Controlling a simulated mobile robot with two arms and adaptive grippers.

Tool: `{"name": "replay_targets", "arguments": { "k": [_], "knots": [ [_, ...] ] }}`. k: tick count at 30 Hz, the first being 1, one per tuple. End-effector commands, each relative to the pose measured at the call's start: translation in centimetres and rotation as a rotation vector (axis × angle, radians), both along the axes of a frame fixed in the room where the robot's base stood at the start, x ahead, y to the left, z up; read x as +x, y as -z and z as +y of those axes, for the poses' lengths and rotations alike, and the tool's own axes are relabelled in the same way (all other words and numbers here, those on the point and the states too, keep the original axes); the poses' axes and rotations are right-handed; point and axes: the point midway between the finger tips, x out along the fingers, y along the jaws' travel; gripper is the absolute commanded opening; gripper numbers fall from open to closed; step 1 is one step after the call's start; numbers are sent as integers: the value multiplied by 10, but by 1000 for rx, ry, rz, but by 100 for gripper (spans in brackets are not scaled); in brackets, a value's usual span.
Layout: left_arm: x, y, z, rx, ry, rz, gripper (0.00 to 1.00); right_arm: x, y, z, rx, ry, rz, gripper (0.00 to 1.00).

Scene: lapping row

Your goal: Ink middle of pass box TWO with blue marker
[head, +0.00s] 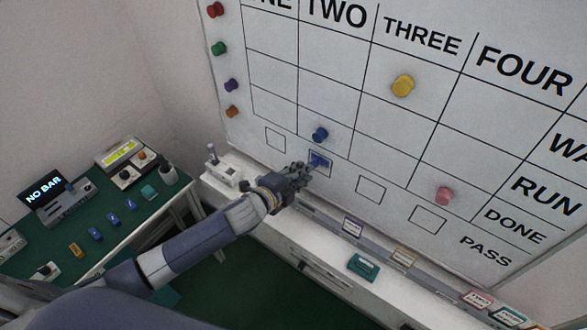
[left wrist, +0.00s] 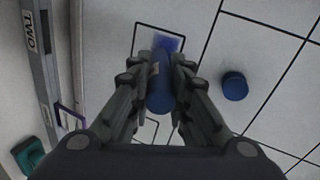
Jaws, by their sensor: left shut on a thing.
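The whiteboard (head: 335,65) fills the upper right of the head view. Pass box TWO (head: 329,172) is the second outlined box in its bottom row. It holds a patch of blue ink, which also shows in the left wrist view (left wrist: 172,42). My left gripper (head: 303,172) is at this box, shut on the blue marker (left wrist: 160,88). The marker points at the board, its far end over the inked patch. I cannot tell whether its tip touches. My right gripper is not in view.
A blue magnet (head: 320,134) sits just above the box, with yellow (head: 403,85) and pink (head: 444,195) magnets farther right. The other pass boxes (head: 370,188) look empty. A ledge below holds a teal block (head: 363,267). A green-topped table (head: 125,215) with devices stands left.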

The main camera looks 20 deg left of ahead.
Motion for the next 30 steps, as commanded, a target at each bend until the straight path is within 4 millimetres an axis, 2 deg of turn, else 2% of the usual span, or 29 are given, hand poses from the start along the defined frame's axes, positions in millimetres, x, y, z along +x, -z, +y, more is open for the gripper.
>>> {"name": "replay_targets", "arguments": {
  "k": [8, 19, 30],
  "knots": [
    [-4, 0, -11, 0, 0, 0, 1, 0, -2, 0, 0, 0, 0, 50],
    [-13, -1, -39, -1, 1, 0, 1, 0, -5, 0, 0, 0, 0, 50],
    [-16, -1, -39, 1, 0, 0, 1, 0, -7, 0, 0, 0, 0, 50]
  ]
}}
